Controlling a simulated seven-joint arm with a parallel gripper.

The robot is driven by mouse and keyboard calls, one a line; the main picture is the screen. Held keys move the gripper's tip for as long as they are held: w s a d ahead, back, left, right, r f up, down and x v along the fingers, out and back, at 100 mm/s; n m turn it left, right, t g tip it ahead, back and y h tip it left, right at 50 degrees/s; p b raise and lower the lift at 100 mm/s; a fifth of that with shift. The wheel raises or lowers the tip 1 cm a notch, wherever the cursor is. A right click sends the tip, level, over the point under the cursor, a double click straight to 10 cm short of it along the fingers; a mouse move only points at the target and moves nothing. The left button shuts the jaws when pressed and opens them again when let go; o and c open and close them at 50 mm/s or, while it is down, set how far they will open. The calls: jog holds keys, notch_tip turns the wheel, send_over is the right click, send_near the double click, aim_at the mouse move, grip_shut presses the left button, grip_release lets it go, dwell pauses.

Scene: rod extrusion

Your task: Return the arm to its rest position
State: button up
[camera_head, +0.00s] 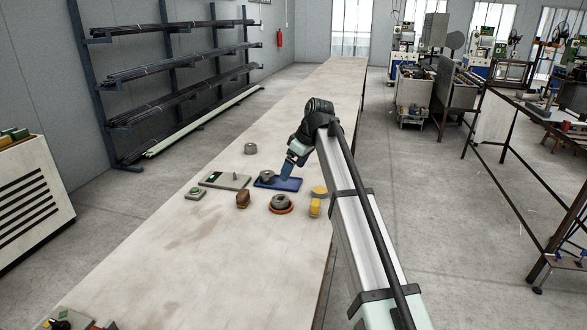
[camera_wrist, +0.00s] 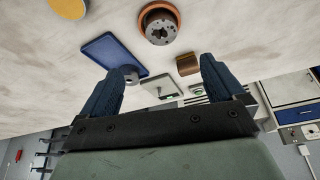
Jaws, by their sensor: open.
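My arm (camera_head: 345,200) reaches forward from the lower right of the head view and bends down over the long table. My gripper (camera_head: 285,171) is low beside the blue tray (camera_head: 291,185), which holds a round grey metal part (camera_head: 266,176). In the wrist view my gripper (camera_wrist: 161,64) has its two blue fingers wide apart with nothing held between them. The blue tray (camera_wrist: 105,48) and the metal part (camera_wrist: 130,71) appear near the left finger, which partly covers them. Whether the fingers touch the tray is unclear.
The far table (camera_head: 330,90) is clear.

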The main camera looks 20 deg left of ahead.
jog(key=w+d+f+h, duration=0.2)
jog(key=w+d+f, duration=0.3)
jog(key=d, duration=0.4)
jog(key=w+d+f+h, duration=0.2)
jog(key=d+f, duration=0.5)
jog(key=d, duration=0.2)
jog(key=s+d+f+m+g, duration=0.1)
jog(key=s+d+f, duration=0.25)
jog(key=f, duration=0.55)
jog(key=s+d+f+m+g, duration=0.1)
jog(key=s+d+f+m, duration=0.2)
jog(key=f, duration=0.6)
jog(key=s+d+f, duration=0.3)
jog(key=s+f, duration=0.2)
jog(key=f, duration=0.4)
jog(key=s+d+f+m+g, duration=0.2)
jog(key=s+d+f+m, duration=0.15)
jog(key=s+f, duration=0.75)
jog(key=s+d+f+m+g, duration=0.15)
jog(key=s+d+f, duration=0.25)
jog(key=s+f, duration=0.65)
jog(key=s+d+f+m+g, duration=0.1)
jog(key=s+d+f+m, duration=0.1)
jog(key=s, duration=1.3)
jog(key=s+d+f+m+g, duration=0.1)
jog(key=s+d+f+m, duration=0.1)
jog(key=s, duration=1.2)
jog(key=shift+s+f+m, duration=0.4)
jog(key=shift+f+m, duration=0.35)
jog(key=shift+m, duration=0.25)
